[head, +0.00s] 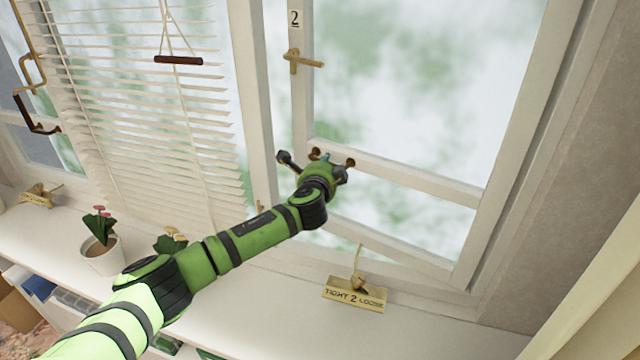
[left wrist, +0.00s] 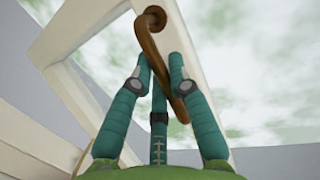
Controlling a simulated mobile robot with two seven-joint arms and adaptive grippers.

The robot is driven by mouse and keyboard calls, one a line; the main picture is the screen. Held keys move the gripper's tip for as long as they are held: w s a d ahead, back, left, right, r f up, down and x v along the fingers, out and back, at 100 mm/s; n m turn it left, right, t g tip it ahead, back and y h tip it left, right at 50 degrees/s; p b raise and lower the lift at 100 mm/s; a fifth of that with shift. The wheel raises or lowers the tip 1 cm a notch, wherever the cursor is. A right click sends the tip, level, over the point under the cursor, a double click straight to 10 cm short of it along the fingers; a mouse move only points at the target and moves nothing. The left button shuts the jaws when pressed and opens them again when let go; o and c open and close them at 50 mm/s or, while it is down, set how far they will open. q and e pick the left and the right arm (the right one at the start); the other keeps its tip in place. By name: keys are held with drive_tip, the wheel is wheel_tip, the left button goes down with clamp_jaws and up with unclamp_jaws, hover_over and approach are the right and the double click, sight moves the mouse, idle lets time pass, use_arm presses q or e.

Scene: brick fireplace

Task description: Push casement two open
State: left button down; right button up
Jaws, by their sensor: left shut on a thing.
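Casement two (head: 300,110) is a white framed window with a "2" label (head: 295,18) high on its left stile. It stands ajar, with a gap showing the outdoors between its left stile and the white post (head: 252,110). A brass lever handle (head: 302,61) on the stile points right. My left gripper (head: 315,165) is at the lower left of the casement, by its cross rail. In the left wrist view, its teal fingers (left wrist: 155,75) are closed around a brown curved pull handle (left wrist: 150,42). My right gripper is out of view.
A wooden "TIGHT 2 LOOSE" plate (head: 354,294) with a brass knob (head: 356,281) sits on the white sill (head: 440,328). White blinds (head: 150,110) hang at the left. A potted plant (head: 103,258) stands on the sill. A curtain (head: 590,290) is at right.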

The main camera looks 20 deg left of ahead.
use_arm(q)
drive_tip(key=shift+w, duration=0.15)
drive_tip(key=c, duration=1.1)
unclamp_jaws()
drive_tip(key=shift+c, duration=0.2)
drive_tip(key=v, duration=1.2)
drive_tip(key=shift+a, duration=0.1)
